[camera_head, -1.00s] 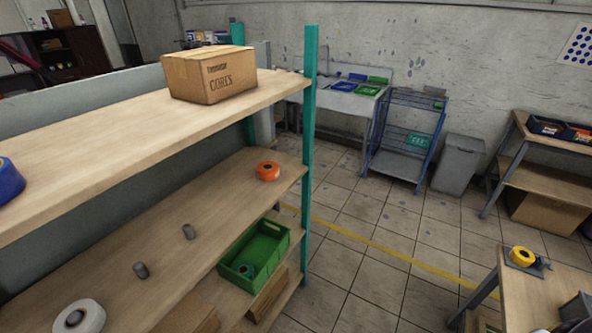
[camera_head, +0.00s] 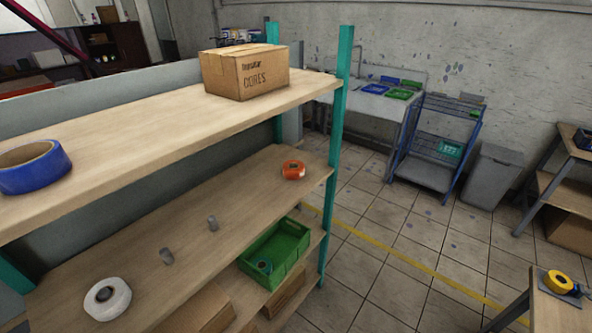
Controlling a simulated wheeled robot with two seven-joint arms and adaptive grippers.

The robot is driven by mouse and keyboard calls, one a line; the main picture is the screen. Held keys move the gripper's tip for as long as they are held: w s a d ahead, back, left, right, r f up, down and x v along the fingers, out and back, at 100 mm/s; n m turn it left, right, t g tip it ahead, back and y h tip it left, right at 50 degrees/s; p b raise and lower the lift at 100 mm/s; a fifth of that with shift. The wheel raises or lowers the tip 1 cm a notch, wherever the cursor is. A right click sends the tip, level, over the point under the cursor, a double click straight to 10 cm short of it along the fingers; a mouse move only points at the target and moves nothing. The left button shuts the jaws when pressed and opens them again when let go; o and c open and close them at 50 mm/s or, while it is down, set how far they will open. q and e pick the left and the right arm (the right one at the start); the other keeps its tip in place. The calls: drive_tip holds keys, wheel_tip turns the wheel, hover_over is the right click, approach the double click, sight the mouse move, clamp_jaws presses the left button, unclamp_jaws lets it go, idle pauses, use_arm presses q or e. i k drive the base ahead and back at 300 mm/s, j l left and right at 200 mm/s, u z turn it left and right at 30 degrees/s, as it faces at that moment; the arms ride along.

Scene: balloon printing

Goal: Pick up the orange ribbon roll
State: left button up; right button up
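The orange ribbon roll (camera_head: 293,170) lies flat on the middle shelf (camera_head: 235,186) of the shelving unit, near its right end by the green-blue post. Bare shelf lies around it. Neither of my grippers shows in the head view, so I cannot see whether they are open or shut.
A blue roll (camera_head: 36,167) and a cardboard box (camera_head: 245,72) stand on the top shelf. A green crate (camera_head: 275,252) sits below. The teal post (camera_head: 337,130) bounds the right end. Tiled floor beyond is open.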

sight(294, 170)
drive_tip(key=i+l+u, duration=0.6)
drive_tip(key=l, duration=0.3)
drive_tip(key=i+l+u, duration=0.4)
drive_tip(key=l, duration=0.4)
